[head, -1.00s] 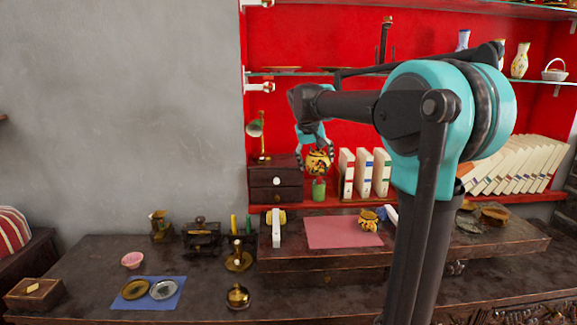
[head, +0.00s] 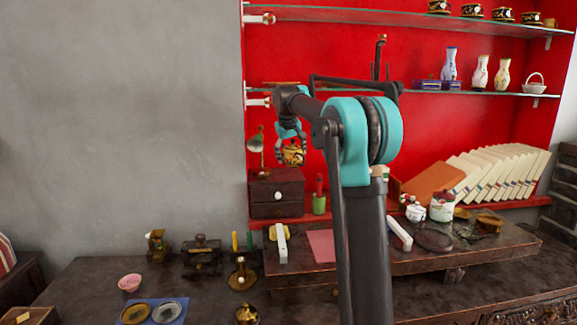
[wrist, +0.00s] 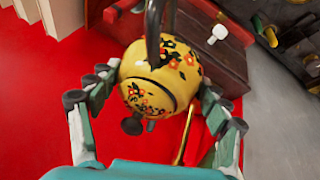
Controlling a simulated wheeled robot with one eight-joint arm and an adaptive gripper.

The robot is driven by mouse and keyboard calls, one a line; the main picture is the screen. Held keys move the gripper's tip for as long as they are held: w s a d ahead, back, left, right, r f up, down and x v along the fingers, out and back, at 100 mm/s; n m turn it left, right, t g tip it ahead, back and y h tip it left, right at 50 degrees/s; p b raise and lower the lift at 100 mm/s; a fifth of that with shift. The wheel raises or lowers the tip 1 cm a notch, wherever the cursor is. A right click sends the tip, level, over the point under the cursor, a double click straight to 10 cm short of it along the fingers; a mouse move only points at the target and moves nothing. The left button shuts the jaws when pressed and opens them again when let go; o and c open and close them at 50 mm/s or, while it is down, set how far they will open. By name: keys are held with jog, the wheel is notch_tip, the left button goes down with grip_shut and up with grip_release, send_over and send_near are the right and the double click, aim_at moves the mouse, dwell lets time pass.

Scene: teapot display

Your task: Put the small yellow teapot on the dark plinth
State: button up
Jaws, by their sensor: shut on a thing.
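The small yellow teapot (head: 293,154), with orange and dark floral decoration, is held in the air by my gripper (head: 291,158). In the wrist view the teapot (wrist: 150,75) sits between the two jointed fingers of my gripper (wrist: 158,85), which are shut on its sides; a dark handle arches over it. In the head view it hangs in front of the red wall, above the right part of a dark drawer cabinet (head: 276,193) with a white knob. I cannot tell which dark thing is the plinth; the cabinet also shows in the wrist view (wrist: 205,45).
A desk lamp (head: 255,144) stands on the cabinet's left, and a green cup (head: 319,204) to its right. My arm hides part of the pink mat (head: 321,245). White jars (head: 441,207) and leaning books (head: 495,175) stand at right. A glass shelf (head: 420,91) spans above.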

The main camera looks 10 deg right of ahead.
jog(key=shift+w+f, duration=0.6)
jog(key=shift+w, duration=0.8)
jog(key=shift+w+f, duration=0.6)
jog(key=shift+w, duration=0.8)
jog(key=shift+w+f, duration=0.6)
jog(key=shift+w, duration=0.8)
jog(key=shift+w+f, duration=0.2)
jog(key=shift+f, duration=1.5)
jog(key=shift+f, duration=0.15)
jog(key=o, duration=1.4)
